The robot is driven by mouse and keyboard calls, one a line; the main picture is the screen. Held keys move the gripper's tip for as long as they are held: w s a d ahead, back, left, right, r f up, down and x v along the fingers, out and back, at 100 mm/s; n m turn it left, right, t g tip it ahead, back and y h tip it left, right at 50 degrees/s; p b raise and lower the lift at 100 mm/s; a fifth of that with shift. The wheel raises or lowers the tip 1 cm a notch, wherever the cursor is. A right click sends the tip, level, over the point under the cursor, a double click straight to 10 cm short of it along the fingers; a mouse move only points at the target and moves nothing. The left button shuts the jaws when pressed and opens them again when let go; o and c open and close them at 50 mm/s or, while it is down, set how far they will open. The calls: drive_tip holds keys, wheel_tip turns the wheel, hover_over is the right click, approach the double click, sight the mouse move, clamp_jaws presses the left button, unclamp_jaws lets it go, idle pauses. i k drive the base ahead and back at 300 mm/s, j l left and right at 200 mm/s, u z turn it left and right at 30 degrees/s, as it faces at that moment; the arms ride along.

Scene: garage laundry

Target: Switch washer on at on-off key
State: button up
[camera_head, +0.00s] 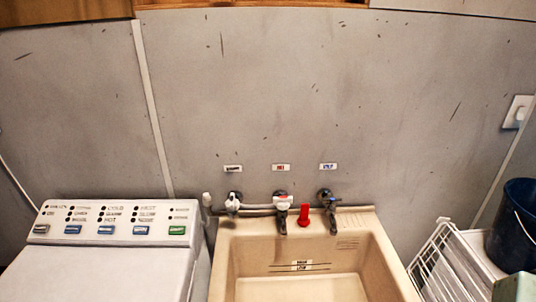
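The white washer (105,270) stands at the lower left, seen from above, with its control panel (120,212) along the back. A row of keys runs along the panel's front edge. Small dark dots and printed words sit above the keys. The words are too small to tell surely which key is the on-off key. My gripper is not in view.
A beige sink (230,268) adjoins the washer on the right, with taps (283,205) and a red object (304,215) at its back. A white rack (440,262) and a dark blue bucket (515,235) are at the right. The space above the washer panel is clear.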

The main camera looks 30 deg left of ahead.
sight(39, 228)
drive_tip(key=u, duration=2.5)
